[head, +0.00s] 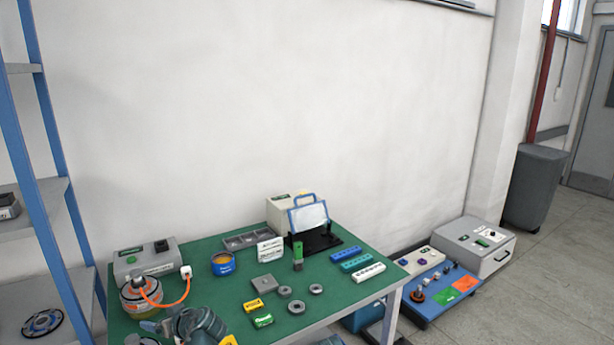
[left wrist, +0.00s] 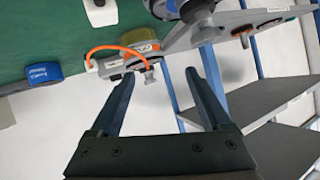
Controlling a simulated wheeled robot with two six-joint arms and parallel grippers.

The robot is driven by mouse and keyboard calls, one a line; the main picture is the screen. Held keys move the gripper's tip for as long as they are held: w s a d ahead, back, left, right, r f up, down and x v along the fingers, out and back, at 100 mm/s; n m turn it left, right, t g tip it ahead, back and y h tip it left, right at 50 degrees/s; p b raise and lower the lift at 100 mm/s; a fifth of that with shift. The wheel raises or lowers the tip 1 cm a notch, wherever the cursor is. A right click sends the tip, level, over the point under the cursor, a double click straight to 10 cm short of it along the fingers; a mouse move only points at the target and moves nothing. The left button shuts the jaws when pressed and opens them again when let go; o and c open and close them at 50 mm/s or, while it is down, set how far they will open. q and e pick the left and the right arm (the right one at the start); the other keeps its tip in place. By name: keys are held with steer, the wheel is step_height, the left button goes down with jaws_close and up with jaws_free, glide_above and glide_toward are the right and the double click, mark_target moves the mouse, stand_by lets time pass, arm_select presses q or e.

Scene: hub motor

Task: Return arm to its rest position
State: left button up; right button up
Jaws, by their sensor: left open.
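My left gripper (left wrist: 160,80) is open, and its two blue-grey fingers have nothing between them in the left wrist view. Part of my left arm shows at the bottom left of the head view, by the table's front edge. A round device (head: 140,300) with an orange cable (head: 178,292) stands at the left end of the green table (head: 205,298). The cable also shows beyond the fingers in the left wrist view (left wrist: 105,48), apart from them. My right gripper is in neither view.
A blue shelf rack (head: 45,185) stands left of the table. A grey box (head: 145,260), a blue and orange tin (head: 223,264) and several small parts lie on the table. A blue panel (head: 440,295) stands at right. The wall above the table is bare.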

arm_select(q)
steer(key=s+d+f+m+g+h, duration=0.1)
steer(key=d+f, duration=0.1)
steer(key=s+d+f+m+g+h, duration=0.1)
steer(key=s+d+f+h, duration=0.1)
steer(key=d+f, duration=0.1)
steer(key=s+d+f+m+g+h, duration=0.1)
steer(key=s+d+f, duration=0.1)
steer(key=f, duration=0.1)
steer(key=shift+s+d+f+h, duration=0.15)
steer(key=shift+s+d+h, duration=0.15)
steer(key=shift+d, duration=0.1)
steer(key=s+d+f+m+g+h+b, duration=0.2)
steer(key=s+d+f+m+b, duration=0.4)
steer(key=d, duration=0.6)
steer(key=s+d+f+m+g+h+b, duration=0.2)
steer(key=s+d+f+m+h+b, duration=0.15)
steer(key=s+d+f, duration=0.55)
step_height(320, 180, up, 16)
steer(key=w+d+p, duration=0.2)
steer(key=p, duration=1.2)
steer(key=shift+w+d+r+y+p, duration=0.2)
steer(key=shift+w+y+p, duration=0.15)
